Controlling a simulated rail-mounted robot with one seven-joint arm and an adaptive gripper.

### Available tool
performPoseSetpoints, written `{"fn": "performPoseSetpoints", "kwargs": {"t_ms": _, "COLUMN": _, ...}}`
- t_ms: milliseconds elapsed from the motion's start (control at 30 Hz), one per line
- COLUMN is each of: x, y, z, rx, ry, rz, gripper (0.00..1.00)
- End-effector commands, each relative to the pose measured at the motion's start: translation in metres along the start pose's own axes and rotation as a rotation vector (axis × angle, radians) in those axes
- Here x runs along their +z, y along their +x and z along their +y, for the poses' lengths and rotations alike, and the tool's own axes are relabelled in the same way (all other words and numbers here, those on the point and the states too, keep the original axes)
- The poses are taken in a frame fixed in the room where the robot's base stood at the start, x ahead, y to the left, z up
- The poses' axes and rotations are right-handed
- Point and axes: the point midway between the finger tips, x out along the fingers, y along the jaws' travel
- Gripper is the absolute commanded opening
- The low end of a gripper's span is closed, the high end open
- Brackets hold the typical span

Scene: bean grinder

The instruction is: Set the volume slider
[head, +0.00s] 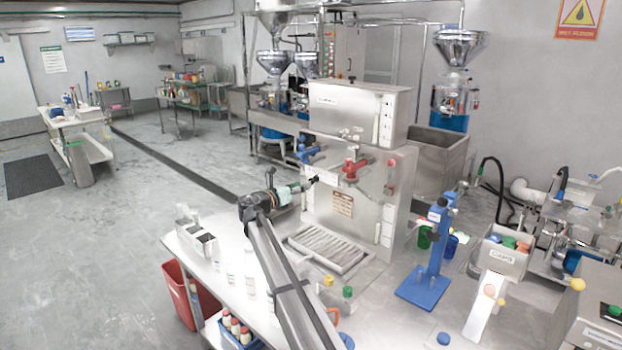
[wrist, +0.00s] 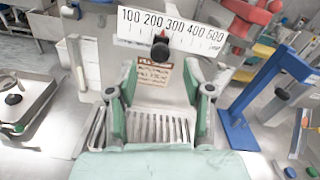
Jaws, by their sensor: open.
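The volume slider's scale plate (wrist: 172,28) shows in the wrist view, marked 100 to 500. Its dark knob (wrist: 160,50) with a red pointer sits below the numbers, between 200 and 300. In the head view a small dark knob (head: 314,180) shows on the front of the steel machine (head: 345,205), just beyond my gripper (head: 298,187). In the wrist view my gripper (wrist: 159,93) is open and empty, its green-lined fingers spread wide. The knob lies ahead of the fingertips, centred between them and apart from them. The head view does not show the scale legibly.
A red lever valve (head: 352,170) is on the machine to the right of the knob. A slatted drip tray (head: 330,250) lies below. A blue stand (head: 430,255) is on the counter to the right. Bottles (head: 249,275) stand near my arm.

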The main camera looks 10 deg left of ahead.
Motion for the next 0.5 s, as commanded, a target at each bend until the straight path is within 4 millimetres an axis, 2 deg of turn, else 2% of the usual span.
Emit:
{"fn": "performPoseSetpoints", "kwargs": {"t_ms": 33, "x": 0.003, "y": 0.012, "z": 0.0, "rx": -0.002, "ry": 0.0, "rz": 0.0, "gripper": 0.51}}
{"fn": "performPoseSetpoints", "kwargs": {"t_ms": 200, "x": 0.003, "y": 0.039, "z": 0.0, "rx": -0.001, "ry": 0.0, "rz": 0.0, "gripper": 0.51}}
{"fn": "performPoseSetpoints", "kwargs": {"t_ms": 500, "x": 0.001, "y": 0.059, "z": 0.0, "rx": 0.0, "ry": 0.0, "rz": 0.0, "gripper": 0.51}}
